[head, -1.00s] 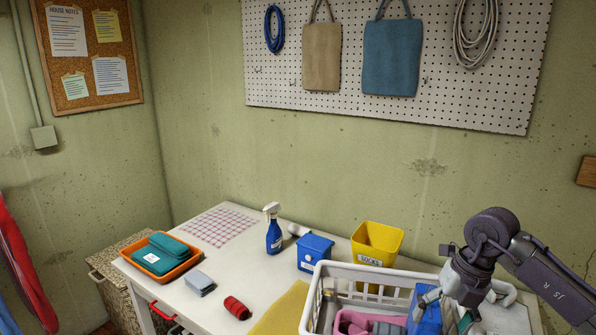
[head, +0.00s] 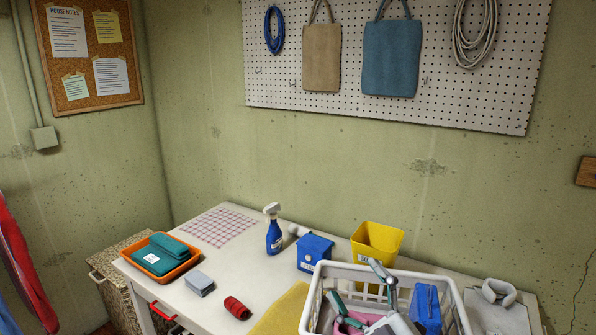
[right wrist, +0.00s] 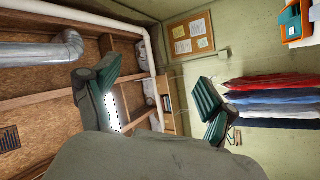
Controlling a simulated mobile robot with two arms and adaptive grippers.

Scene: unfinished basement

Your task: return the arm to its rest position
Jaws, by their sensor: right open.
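Most of the right arm is below the head picture's edge. My left gripper is not in view.
The white table (head: 215,310) holds an orange tray (head: 185,265) with teal cloths, a blue spray bottle (head: 274,237), a blue box (head: 314,251), a yellow bin (head: 377,242) and a red roll (head: 236,307). Clothes (right wrist: 270,105) hang in the right wrist view.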

